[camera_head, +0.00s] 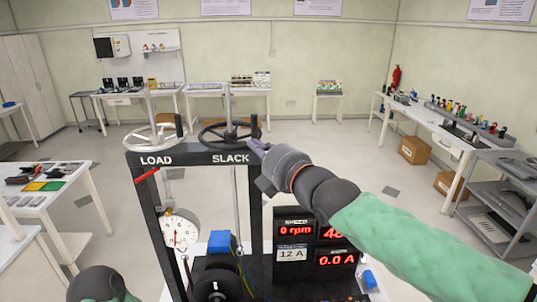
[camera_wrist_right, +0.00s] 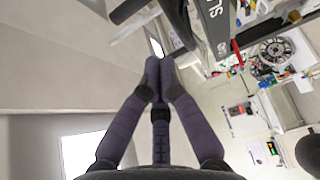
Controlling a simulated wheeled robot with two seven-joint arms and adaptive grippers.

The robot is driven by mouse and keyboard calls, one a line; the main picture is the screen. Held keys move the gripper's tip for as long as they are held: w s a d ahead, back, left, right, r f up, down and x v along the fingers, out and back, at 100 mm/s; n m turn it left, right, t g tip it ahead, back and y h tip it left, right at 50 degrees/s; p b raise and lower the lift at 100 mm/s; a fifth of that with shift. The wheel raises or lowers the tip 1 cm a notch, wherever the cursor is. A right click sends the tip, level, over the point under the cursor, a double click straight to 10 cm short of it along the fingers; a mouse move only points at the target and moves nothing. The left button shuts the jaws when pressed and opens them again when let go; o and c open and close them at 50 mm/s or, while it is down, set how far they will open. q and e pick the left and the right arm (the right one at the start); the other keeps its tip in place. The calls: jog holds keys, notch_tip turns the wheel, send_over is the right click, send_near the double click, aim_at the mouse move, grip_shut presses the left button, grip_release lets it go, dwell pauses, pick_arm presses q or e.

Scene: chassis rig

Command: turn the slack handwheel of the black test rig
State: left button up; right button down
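The black test rig (camera_head: 197,157) stands in front of me, its top beam lettered LOAD and SLACK. The dark slack handwheel (camera_head: 226,124) sits above SLACK, with an upright grip (camera_head: 254,124) on its right side. My right gripper (camera_head: 257,147) is at the wheel's right front edge, just below that grip. In the right wrist view its fingers (camera_wrist_right: 160,64) come together at the tips, with nothing clearly seen between them. The beam with part of SLACK (camera_wrist_right: 215,27) shows beyond. I cannot tell whether the fingers touch the wheel. My left gripper is out of view.
A white handwheel (camera_head: 150,138) stands above LOAD, left of the slack wheel. A dial gauge (camera_head: 180,232), a blue block (camera_head: 219,241) and red number displays (camera_head: 336,261) sit lower on the rig.

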aim_at(257, 136)
jog(key=w+p, duration=0.3)
jog(key=w, duration=0.2)
jog(key=shift+w+a+r+p, duration=0.1)
jog(key=shift+w+a+p, duration=0.1)
jog(key=shift+p, duration=0.15)
jog(key=shift+w, duration=0.4)
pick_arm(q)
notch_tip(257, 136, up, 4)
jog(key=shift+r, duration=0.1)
pick_arm(e)
jog(key=shift+d, duration=0.15)
jog(key=shift+w+d, duration=0.1)
jog(key=shift+d, duration=0.05)
